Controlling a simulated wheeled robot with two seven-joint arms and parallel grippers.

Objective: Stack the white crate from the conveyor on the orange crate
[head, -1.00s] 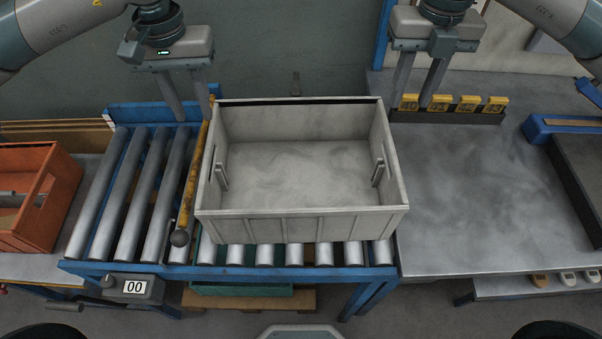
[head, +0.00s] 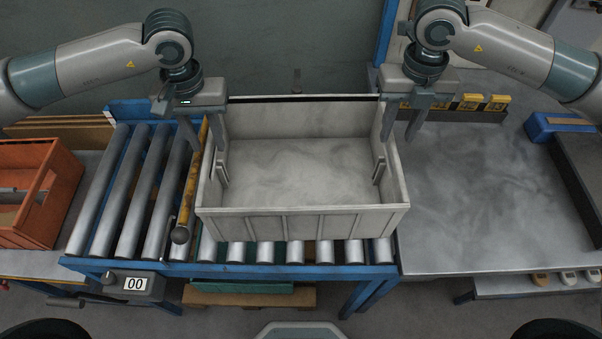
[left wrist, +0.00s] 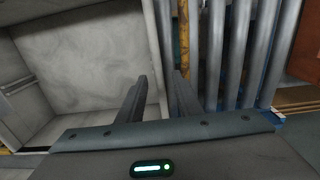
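The white crate (head: 300,222) stands upright and empty on the conveyor rollers (head: 265,252). It also shows in the left wrist view (left wrist: 95,52). The orange crate (head: 48,212) is at the far left, partly cut off by the picture's edge. My left gripper (head: 208,146) is open at the white crate's left wall, its fingers pointing down on either side of the wall's top edge. My right gripper (head: 398,138) is open at the right wall in a similar way. I cannot tell whether any finger touches the crate.
A yellow bar (head: 188,195) with a dark knob stands close along the white crate's left side. More rollers (head: 128,200) lie between it and the orange crate. A bare metal table (head: 475,205) is at right, with yellow number tags (head: 470,102) at its back.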

